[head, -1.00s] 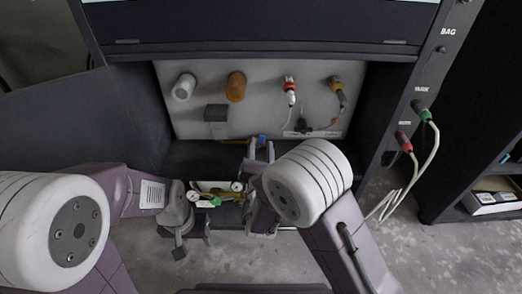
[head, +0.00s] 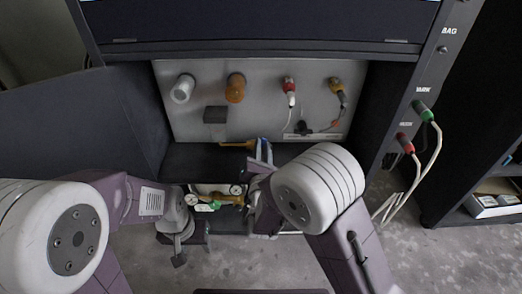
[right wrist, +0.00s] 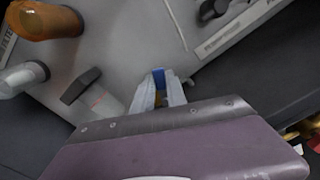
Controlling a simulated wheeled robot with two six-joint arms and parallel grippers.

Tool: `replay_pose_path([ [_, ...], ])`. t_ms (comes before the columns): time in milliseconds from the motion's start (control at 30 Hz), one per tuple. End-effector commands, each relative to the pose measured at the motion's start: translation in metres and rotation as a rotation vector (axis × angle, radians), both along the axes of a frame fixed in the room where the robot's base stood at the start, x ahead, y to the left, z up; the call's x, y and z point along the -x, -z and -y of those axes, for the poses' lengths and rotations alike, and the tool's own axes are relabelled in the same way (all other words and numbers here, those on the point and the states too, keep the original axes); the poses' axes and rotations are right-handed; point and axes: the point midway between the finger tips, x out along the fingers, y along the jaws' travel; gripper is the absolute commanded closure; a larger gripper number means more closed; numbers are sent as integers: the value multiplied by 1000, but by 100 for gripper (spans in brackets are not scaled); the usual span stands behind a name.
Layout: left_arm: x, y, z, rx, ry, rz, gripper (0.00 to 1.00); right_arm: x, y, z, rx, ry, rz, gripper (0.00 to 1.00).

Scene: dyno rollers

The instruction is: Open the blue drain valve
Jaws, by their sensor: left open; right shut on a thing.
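The blue drain valve handle (head: 263,141) is low on the cabinet, just below the pale back panel. A yellow-brass pipe part (head: 238,144) runs to its left. My right gripper (head: 264,150) is shut on the blue handle. In the right wrist view the blue handle (right wrist: 158,76) shows between the two pale fingertips (right wrist: 158,88), with a bit of brass below it. The fingers hide part of the handle, and its exact angle is hard to tell. My left gripper (head: 185,243) is open and empty, low at the left, away from the valve.
The back panel (head: 210,78) carries a white cylinder (head: 183,88), an orange cylinder (head: 235,87), red and amber connectors (head: 289,86) and a dark block (head: 215,114). Gauges with brass and green fittings (head: 215,200) sit between my arms. White cables (head: 405,190) hang at the right.

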Motion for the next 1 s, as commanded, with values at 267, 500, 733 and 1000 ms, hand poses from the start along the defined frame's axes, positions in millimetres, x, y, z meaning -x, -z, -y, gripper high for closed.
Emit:
replay_pose_path([
  [267, 0, 34, 0, 0, 0, 0, 48, 0, 12, 10, -240, 1, 0, 100],
  [500, 0, 45, 0, 0, 0, 0, 48, 0, 16, 16, -456, 1, -2, 100],
  [733, 0, 46, 0, 0, 0, 0, 48, 0, 21, 20, -626, 2, -3, 100],
  [1000, 0, 46, 0, 0, 0, 0, 48, 0, 26, 22, -753, 0, -4, 100],
])
